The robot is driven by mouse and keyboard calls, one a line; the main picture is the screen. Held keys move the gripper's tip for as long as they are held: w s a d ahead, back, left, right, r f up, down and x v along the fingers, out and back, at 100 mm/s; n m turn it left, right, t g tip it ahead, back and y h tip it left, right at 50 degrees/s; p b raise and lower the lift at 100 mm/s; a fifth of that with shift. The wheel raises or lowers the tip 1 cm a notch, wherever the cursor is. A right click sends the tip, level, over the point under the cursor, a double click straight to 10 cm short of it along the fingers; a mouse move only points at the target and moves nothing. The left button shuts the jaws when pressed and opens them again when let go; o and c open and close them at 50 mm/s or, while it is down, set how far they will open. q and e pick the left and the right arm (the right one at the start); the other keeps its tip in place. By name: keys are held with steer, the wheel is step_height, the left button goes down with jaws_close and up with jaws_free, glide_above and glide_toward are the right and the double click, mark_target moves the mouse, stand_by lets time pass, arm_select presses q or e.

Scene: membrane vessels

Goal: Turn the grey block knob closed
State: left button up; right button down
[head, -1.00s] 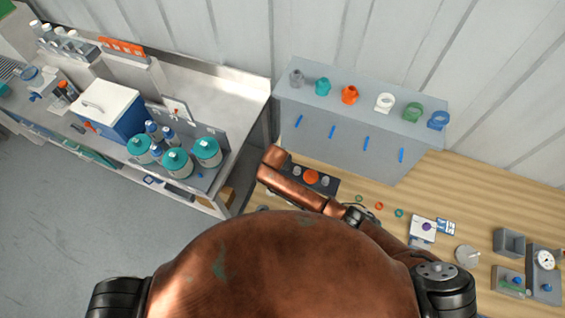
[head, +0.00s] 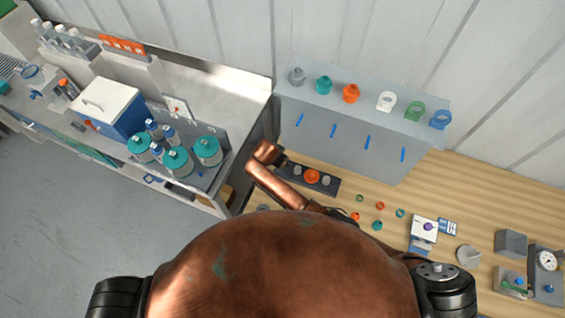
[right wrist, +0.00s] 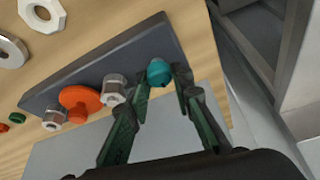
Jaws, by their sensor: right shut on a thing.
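A dark grey block (right wrist: 155,42) lies on the wooden bench; it also shows in the head view (head: 329,187). It carries a teal knob (right wrist: 159,72) at one end, then a silver hex fitting (right wrist: 115,88), an orange round knob (right wrist: 77,98) and another silver fitting (right wrist: 55,121). My right gripper (right wrist: 160,80) has its green fingers on both sides of the teal knob and is shut on it. In the head view my copper arm hides the teal knob and the right gripper. My left gripper is in neither current view.
A grey cabinet (head: 350,138) with coloured fittings on top stands behind the block. Loose rings and small parts lie on the wooden bench (head: 470,190) to the right. A side bench at left holds teal-lidded vessels (head: 207,148) and a blue-white cooler (head: 107,109).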

steer(key=c, duration=1.7)
jaws_free()
steer(key=v, duration=0.7)
steer(key=shift+s+r, duration=0.15)
steer(key=shift+r, duration=0.1)
